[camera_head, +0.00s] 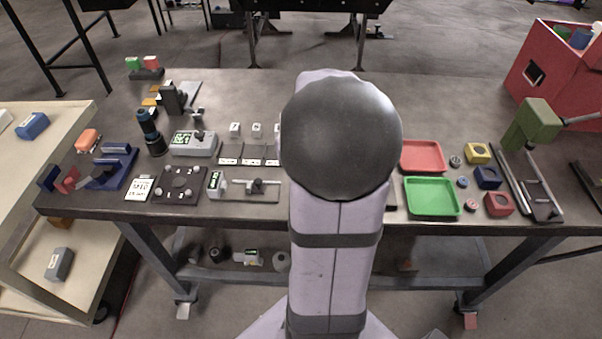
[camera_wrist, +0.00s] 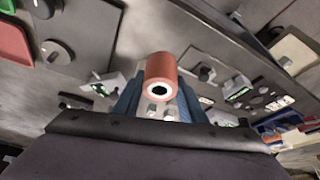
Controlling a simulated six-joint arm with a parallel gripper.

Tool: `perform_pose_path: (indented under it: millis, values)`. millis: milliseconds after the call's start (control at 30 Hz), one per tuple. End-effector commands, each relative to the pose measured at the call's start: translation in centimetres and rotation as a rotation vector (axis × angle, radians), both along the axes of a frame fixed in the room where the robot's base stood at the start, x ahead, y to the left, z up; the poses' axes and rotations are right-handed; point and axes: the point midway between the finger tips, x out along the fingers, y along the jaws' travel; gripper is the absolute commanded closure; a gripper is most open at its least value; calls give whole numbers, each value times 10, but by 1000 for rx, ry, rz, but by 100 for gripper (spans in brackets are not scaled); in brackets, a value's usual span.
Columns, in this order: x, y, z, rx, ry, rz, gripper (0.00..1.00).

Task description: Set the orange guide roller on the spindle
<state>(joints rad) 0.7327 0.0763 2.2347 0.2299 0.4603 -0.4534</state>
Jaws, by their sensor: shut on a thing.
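The orange guide roller (camera_wrist: 160,62) is in the wrist view, with its pale end face and dark bore turned toward the camera. My gripper (camera_wrist: 158,100) is shut on it, with blue fingers at its sides. In the head view my own arm hides both gripper and roller. I cannot pick out the spindle with certainty.
A red tray (camera_head: 423,156) and a green tray (camera_head: 432,197) lie right of my arm, beside several coloured blocks. A grey tester (camera_head: 193,143), a dark knobbed plate (camera_head: 177,187) and a blue holder (camera_head: 112,167) crowd the left side. A red bin (camera_head: 560,75) stands back right.

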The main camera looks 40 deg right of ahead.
Motion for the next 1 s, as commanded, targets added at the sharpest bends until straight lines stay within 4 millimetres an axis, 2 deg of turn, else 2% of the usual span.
perform_pose_path:
  millis: [267,467,767,1000]
  values:
    - [0,-3,6,0,1,-19,89]
    - [3,-20,10,-1,0,-118,89]
    - [4,-74,16,-3,3,-426,89]
    - [-5,-129,20,-4,2,-756,89]
